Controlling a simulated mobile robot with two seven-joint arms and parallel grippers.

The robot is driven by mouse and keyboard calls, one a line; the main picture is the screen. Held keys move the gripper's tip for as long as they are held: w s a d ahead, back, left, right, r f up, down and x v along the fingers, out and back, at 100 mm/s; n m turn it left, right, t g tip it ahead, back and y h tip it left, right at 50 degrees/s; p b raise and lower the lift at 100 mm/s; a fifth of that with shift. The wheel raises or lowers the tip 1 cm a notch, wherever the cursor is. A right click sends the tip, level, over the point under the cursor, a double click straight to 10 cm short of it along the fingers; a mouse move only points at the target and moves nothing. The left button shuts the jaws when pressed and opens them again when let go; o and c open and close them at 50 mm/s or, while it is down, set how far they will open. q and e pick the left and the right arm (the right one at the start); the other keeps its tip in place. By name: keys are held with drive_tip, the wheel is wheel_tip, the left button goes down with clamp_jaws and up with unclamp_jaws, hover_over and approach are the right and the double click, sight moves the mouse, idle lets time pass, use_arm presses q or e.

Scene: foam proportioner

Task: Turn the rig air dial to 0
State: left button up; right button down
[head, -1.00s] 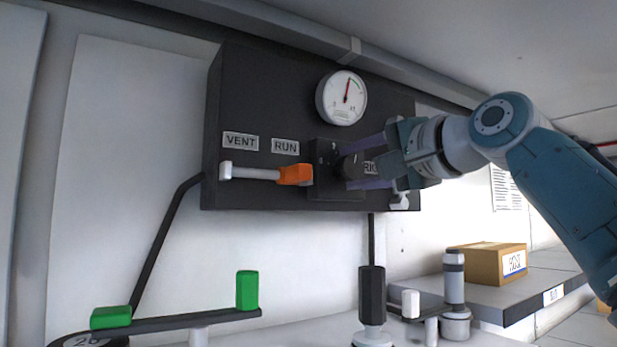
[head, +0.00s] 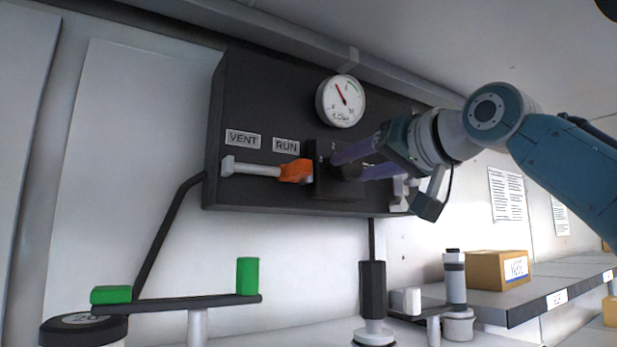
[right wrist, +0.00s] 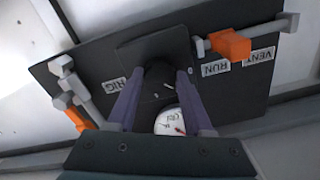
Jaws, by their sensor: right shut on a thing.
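The rig air dial (head: 347,165) is a black knob on a square black plate on the dark wall panel (head: 270,100). My right gripper (head: 348,166) is shut on the knob, with one purple finger on each side. The right wrist view shows the dial (right wrist: 160,78) between both fingers, with a small light mark on it. The numbers around it are too small to read. The round white gauge (head: 341,101) above has its red needle pointing up and left. My left gripper is not in view.
An orange-tipped lever (head: 296,171) sits just left of the dial, below the VENT and RUN labels. A green-handled bar (head: 180,305) and a dark cylinder (head: 372,290) stand below. A cardboard box (head: 498,269) sits on the right counter.

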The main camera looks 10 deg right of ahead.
drive_tip(key=n, duration=0.3)
drive_tip(key=shift+n, duration=1.7)
drive_tip(key=shift+c, duration=1.5)
unclamp_jaws()
